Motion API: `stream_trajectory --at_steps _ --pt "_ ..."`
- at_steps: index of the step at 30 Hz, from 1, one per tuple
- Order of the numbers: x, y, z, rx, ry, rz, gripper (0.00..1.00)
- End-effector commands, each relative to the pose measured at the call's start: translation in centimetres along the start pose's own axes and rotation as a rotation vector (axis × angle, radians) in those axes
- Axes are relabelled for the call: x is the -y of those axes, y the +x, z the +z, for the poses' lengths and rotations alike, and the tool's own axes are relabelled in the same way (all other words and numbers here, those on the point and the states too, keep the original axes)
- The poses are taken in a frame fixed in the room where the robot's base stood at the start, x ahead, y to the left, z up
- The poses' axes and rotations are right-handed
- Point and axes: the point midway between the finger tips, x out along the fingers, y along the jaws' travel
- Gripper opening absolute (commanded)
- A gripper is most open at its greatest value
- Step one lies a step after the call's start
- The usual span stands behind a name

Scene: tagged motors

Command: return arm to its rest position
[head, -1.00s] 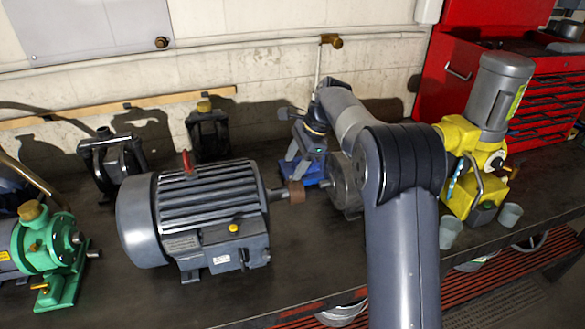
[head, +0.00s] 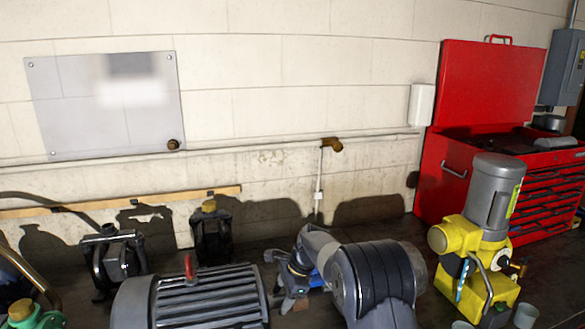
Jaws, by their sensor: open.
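My arm reaches up from the bottom edge of the head view, right of centre. It bends at a large dark joint toward the back of the bench. My gripper (head: 284,272) is open at the far end of the arm, low in the middle. It is right of the big grey finned motor (head: 207,300) and partly covered by my own wrist. I see nothing held in it. Something blue shows just behind my wrist, mostly hidden. The yellow pump with a grey upright motor (head: 494,195) stands to the right of my arm, apart from it.
A red tool chest (head: 447,185) stands at the back right. A green pump (head: 35,316) is cut off at lower left. Small grey cups (head: 525,315) sit at lower right. The wall is behind the bench.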

Motion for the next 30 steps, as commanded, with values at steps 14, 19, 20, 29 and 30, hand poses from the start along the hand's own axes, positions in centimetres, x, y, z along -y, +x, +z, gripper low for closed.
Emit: stream_trajectory --at_steps 14,19,20,29,30 --pt "-0.1 -0.3 0.0 0.0 -0.015 -0.038 0.56" --pt "0.0 -0.3 0.0 0.0 -0.011 -0.027 0.56" --pt "0.1 -0.3 0.0 0.0 -0.009 -0.022 0.56" --pt "0.2 -4.6 -0.1 0.0 0.002 -0.001 0.56" --pt "0.2 -5.4 -0.1 -0.001 0.002 -0.002 0.56"
